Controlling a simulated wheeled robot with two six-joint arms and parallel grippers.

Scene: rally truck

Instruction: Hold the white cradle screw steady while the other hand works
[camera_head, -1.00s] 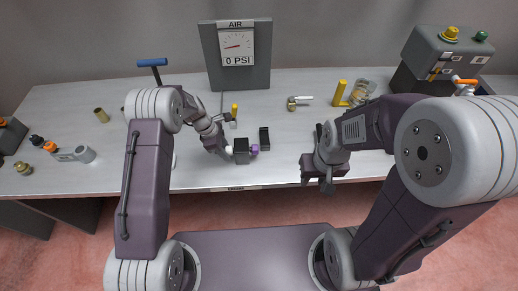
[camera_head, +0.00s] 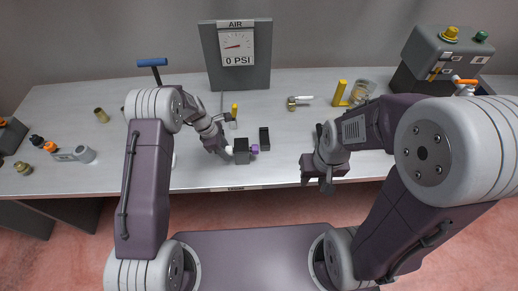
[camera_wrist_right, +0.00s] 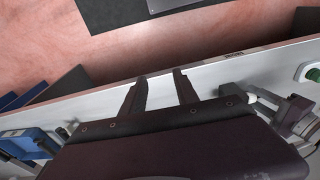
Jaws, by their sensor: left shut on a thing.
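The white cradle screw (camera_head: 229,149) is a small pale piece at the left side of a black block (camera_head: 242,151), near the table's front edge. A purple piece (camera_head: 254,148) sticks out of the block's right side. My left gripper (camera_head: 226,149) is shut on the white screw; its fingers hide most of it. My right gripper (camera_head: 326,183) hangs over the table's front edge, to the right of the block. In the right wrist view its two fingers (camera_wrist_right: 160,80) stand apart with nothing between them.
A second black block (camera_head: 264,139) stands just right of the first. Behind are a yellow-handled tool (camera_head: 234,111), a brass fitting (camera_head: 292,104) and the air gauge panel (camera_head: 236,60). A grey box with buttons (camera_head: 443,55) stands back right. The table's front middle is fairly clear.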

